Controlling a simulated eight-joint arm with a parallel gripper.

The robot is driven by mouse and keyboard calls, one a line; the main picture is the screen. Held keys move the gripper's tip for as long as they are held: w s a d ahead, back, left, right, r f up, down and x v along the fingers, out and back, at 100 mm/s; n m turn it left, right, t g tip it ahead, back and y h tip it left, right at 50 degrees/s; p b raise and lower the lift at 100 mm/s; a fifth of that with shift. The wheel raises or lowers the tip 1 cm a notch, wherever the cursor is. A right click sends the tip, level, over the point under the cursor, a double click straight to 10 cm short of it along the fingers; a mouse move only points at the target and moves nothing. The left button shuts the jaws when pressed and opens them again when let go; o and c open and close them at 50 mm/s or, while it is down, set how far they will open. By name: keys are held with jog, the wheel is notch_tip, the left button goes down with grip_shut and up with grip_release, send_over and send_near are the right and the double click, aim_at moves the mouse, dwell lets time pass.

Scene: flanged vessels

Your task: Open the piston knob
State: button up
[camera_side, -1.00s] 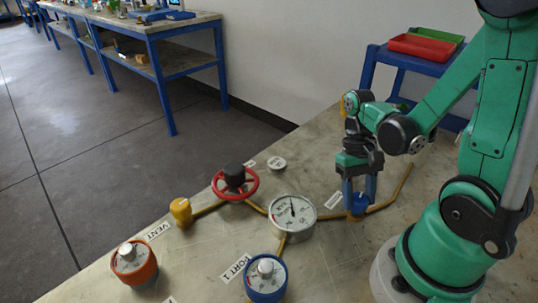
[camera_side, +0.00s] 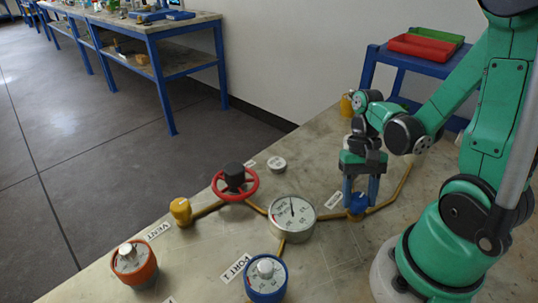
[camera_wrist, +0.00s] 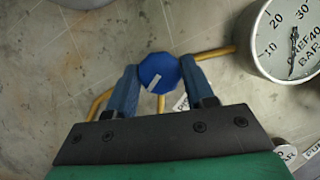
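A blue faceted knob (camera_side: 357,204) sits on the yellow pipe, right of the round gauge. In the wrist view the fingers of my gripper (camera_wrist: 159,75) appear to press against the knob's opposite sides.
The pressure gauge (camera_side: 292,217) stands close left of my gripper. Further left are a red handwheel (camera_side: 236,183), a yellow knob (camera_side: 181,211), an orange dial (camera_side: 134,264) and a blue dial (camera_side: 266,280). Yellow pipe (camera_side: 393,195) runs along the bench. A red tray (camera_side: 418,46) is behind.

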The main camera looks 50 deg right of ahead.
jog(key=o, duration=0.4)
jog(key=shift+v, duration=2.8)
jog(key=shift+w, duration=0.1)
jog(key=w+a+r+n+t+h, duration=0.1)
jog(key=w+a+r+n+t, duration=0.1)
jog(key=w+n+t, duration=0.1)
jog(key=w+a+r+n+t+h, duration=0.1)
jog(key=w+a+n+t, duration=0.2)
jog(key=w+a+r+n+t+h, duration=0.1)
jog(key=w+a+r+n+t, duration=0.1)
jog(key=w+a+n+t, duration=0.1)
jog(key=shift+w+a+r+t, duration=0.15)
jog(key=shift+r+t, duration=0.2)
jog(key=shift+t, duration=0.25)
